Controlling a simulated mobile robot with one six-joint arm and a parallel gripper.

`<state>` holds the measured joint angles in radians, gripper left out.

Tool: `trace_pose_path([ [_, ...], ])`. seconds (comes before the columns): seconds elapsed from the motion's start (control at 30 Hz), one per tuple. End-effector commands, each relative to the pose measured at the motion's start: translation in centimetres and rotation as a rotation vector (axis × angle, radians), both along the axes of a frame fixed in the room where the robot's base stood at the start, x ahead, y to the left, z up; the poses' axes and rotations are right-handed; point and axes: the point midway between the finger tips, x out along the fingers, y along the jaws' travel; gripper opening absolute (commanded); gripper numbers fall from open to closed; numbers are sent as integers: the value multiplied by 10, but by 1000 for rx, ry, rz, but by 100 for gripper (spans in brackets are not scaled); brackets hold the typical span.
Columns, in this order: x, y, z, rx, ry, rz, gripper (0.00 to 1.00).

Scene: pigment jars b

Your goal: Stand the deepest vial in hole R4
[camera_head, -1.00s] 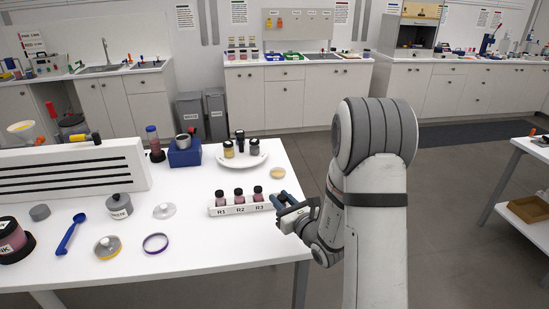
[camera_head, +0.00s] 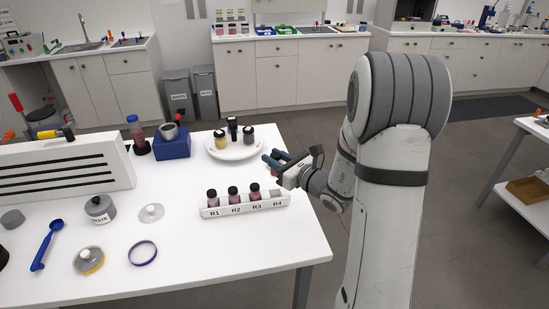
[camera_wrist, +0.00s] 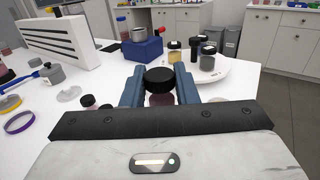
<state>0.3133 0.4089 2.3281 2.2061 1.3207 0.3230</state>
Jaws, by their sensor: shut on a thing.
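The white rack (camera_head: 246,207) stands near the table's right front, labelled R1 to R4. Black-capped vials with dark pink contents stand in R1 (camera_head: 212,198), R2 (camera_head: 233,194) and R3 (camera_head: 254,192). Hole R4 (camera_head: 277,194) shows no vial. My gripper (camera_head: 275,160) is behind and above the R4 end, beside the white plate. In the wrist view its blue fingers are shut on a vial with a black cap (camera_wrist: 159,79) and a dark pink body (camera_wrist: 160,99). That vial's lower end is hidden. In the head view the held vial cannot be made out.
The white plate (camera_head: 222,154) holds several jars, close to my gripper. Lids, a purple ring (camera_head: 143,253) and a blue spoon (camera_head: 47,245) lie front left.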

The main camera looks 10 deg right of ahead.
Motion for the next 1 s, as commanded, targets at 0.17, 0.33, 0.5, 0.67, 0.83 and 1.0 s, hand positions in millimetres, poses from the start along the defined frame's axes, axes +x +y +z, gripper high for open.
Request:
trace_pose_path([
  [0.17, -1, 0, -10, -1, 0, -1, 5],
  [0.33, -1, 0, -26, -1, 1, 1, 5],
  [0.5, -1, 0, -43, 0, 0, 1, 5],
  [0.67, -1, 0, -55, 0, 0, 1, 5],
  [0.83, -1, 0, -59, -1, -1, 1, 5],
  [1.0, -1, 0, -58, -1, -1, 1, 5],
])
